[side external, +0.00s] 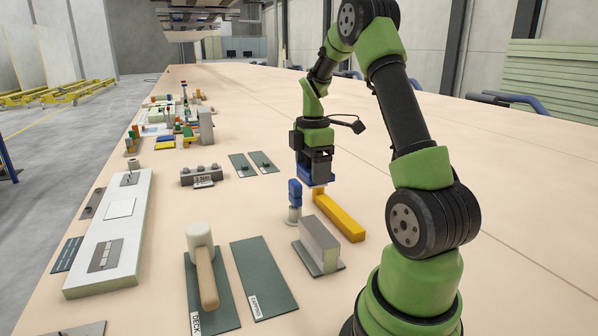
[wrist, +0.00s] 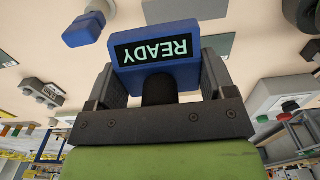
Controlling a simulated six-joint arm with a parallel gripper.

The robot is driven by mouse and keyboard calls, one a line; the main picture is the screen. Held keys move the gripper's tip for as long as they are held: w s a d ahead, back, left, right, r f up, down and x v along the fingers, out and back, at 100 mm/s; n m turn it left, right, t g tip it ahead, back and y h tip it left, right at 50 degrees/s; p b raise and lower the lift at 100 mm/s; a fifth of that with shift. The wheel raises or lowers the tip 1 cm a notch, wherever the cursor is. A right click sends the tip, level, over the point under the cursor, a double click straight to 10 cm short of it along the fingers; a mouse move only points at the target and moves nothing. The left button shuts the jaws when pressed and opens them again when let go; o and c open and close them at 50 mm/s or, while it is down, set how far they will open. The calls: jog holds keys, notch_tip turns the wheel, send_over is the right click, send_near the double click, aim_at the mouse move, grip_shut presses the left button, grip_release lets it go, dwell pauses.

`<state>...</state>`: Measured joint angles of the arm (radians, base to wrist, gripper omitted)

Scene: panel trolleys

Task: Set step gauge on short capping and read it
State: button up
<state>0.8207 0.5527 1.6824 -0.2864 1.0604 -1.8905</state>
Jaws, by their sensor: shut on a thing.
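My gripper (side external: 315,170) is shut on a blue block-shaped gauge, which I take to be the step gauge (side external: 319,179). In the wrist view the step gauge (wrist: 192,72) sits between both dark fingers, and its screen reads READY, upside down. In the side view it hangs close to the far end of a yellow bar (side external: 340,216); whether they touch I cannot tell. A dark green mat labelled CAPPING (side external: 262,275) lies bare in the foreground. I cannot tell which piece is the short capping.
A blue-topped tool (side external: 295,190) stands left of the yellow bar. A grey block (side external: 320,240) sits on a plate nearby. A mallet (side external: 203,262) lies on the DECK mat (side external: 223,310). A long white panel (side external: 130,195) lies at left. The table's right side beyond my arm is clear.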

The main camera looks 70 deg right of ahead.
jog(key=shift+f, duration=0.1)
send_near(311, 221)
jog(key=shift+f, duration=2.6)
jog(key=shift+f, duration=0.7)
jog(key=o, duration=1.1)
jog(key=shift+o, duration=0.2)
jog(key=shift+r, duration=4)
